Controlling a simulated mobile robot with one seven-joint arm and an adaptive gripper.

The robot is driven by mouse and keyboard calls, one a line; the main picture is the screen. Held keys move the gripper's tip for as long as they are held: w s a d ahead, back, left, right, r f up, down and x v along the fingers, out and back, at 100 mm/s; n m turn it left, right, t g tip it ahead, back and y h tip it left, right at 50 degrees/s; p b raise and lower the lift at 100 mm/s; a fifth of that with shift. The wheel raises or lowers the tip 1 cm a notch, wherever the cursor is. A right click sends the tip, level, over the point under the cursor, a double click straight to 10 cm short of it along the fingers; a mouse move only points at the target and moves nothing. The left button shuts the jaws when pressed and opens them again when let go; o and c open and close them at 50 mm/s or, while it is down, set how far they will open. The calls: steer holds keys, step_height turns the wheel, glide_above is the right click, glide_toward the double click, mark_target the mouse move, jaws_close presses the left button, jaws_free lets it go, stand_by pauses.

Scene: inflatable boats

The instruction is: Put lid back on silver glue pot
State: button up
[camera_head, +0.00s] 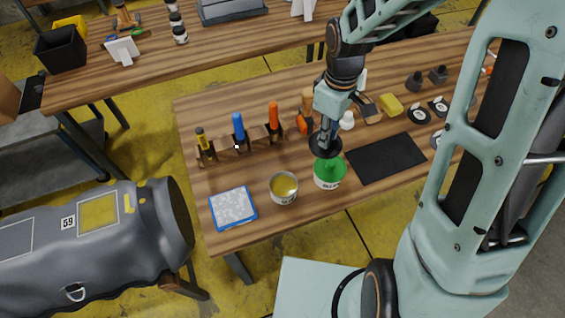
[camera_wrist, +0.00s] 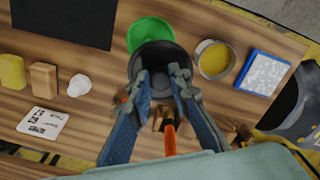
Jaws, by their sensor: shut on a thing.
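My gripper (camera_head: 326,131) is shut on a dark round lid (camera_head: 325,147), which also shows between the fingertips in the wrist view (camera_wrist: 152,55). It holds the lid over the far part of a green pot (camera_head: 328,176); the lid partly hides the pot's green top in the wrist view (camera_wrist: 148,28). I cannot tell how large the gap between lid and pot is. The silver glue pot (camera_head: 284,199) stands open to the left of the green pot, with yellow contents showing. In the wrist view the silver pot (camera_wrist: 201,70) is right of the lid.
A blue-edged tray (camera_head: 233,208) lies left of the silver pot. A wooden rack with upright tools (camera_head: 239,131) stands behind it. A black mat (camera_head: 386,158) lies right of the green pot. A yellow block (camera_head: 390,104) and a white knob-like thing (camera_head: 347,121) are farther back.

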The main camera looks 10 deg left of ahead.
steer(key=s+a+f+n+b, duration=0.35)
steer(key=s+a+n, duration=0.35)
steer(key=a+n, duration=0.5)
steer(key=shift+s+d+f+n+b, duration=0.1)
steer(key=shift+d+f+n+b, duration=0.3)
steer(key=shift+f+b, duration=0.5)
steer(key=shift+s+d+f+n+b, duration=0.1)
steer(key=shift+d+f+n+b, duration=0.3)
steer(key=shift+f, duration=0.9)
steer(key=shift+d+f+n+b, duration=0.35)
steer(key=shift+f+b, duration=0.4)
steer(key=shift+f, duration=0.35)
steer(key=shift+f, duration=0.15)
steer(key=o, duration=1)
steer(key=shift+c, duration=0.2)
steer(key=shift+o, duration=0.5)
steer(key=o, duration=0.4)
